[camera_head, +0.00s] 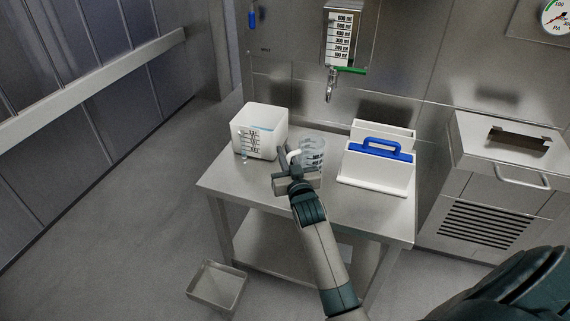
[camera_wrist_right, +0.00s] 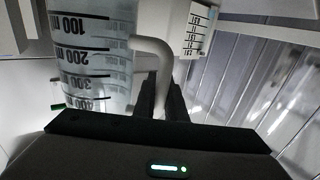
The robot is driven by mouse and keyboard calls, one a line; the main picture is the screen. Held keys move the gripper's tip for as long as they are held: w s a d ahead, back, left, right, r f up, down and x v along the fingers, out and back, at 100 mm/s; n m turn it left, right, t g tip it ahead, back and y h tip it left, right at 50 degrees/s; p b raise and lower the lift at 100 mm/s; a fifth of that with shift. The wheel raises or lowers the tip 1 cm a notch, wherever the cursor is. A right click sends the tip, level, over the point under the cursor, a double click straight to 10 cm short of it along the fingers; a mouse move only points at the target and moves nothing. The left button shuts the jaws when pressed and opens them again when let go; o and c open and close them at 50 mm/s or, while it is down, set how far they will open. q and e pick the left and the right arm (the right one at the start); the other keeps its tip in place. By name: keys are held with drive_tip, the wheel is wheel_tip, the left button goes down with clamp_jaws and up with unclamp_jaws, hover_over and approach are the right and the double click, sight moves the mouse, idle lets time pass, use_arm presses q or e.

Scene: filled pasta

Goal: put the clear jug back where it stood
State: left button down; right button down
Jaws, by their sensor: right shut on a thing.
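The clear jug (camera_head: 313,153) with dark scale marks is over the steel table, between the white tub and the white caddy. My right gripper (camera_head: 288,166) is at its left side, shut on its pale handle. The right wrist view shows the jug (camera_wrist_right: 95,60) at the left and the handle running down between the dark fingers (camera_wrist_right: 160,100). The jug looks upright in the head view. I cannot tell whether its base touches the table (camera_head: 225,183). My left gripper is not in view.
The white tub (camera_head: 246,133) with a printed scale stands left of the jug. The white caddy (camera_head: 372,172) with a blue handle stands to its right. A dispenser tap (camera_head: 330,88) hangs on the wall behind. The table's front-left top is clear. An open bin (camera_head: 217,291) sits on the floor.

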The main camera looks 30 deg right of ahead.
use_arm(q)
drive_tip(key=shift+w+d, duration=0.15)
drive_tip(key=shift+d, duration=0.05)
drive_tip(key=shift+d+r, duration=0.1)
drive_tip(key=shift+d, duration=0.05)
use_arm(e)
wheel_tip(320, 180, down, 4)
idle(0.4)
drive_tip(key=shift+f, duration=0.2)
drive_tip(key=c, duration=1.8)
unclamp_jaws()
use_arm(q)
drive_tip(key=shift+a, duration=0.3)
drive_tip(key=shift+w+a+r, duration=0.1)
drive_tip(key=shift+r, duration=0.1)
use_arm(e)
drive_tip(key=shift+r, duration=0.2)
